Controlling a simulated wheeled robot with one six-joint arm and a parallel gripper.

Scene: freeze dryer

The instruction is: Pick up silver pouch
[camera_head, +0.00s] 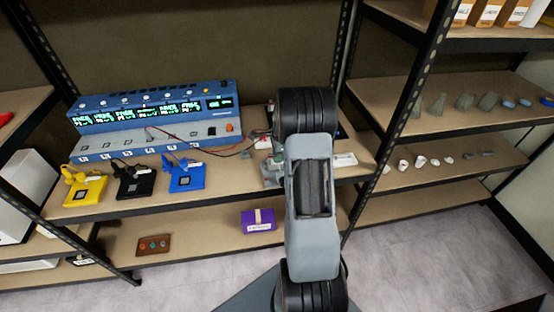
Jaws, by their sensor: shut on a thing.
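I cannot make out a silver pouch in the head view. My arm stands upright in front of the shelves, and its thick link covers the right part of the middle shelf. A small grey object (270,172) sits at the left edge of the link, too partly covered to identify.
A blue device with green displays (150,115) stands on the middle shelf. Yellow (86,191), black (134,183) and blue (187,179) packs lie before it. A purple box (258,221) and brown item (153,245) lie below. Small items line the right shelves (420,130).

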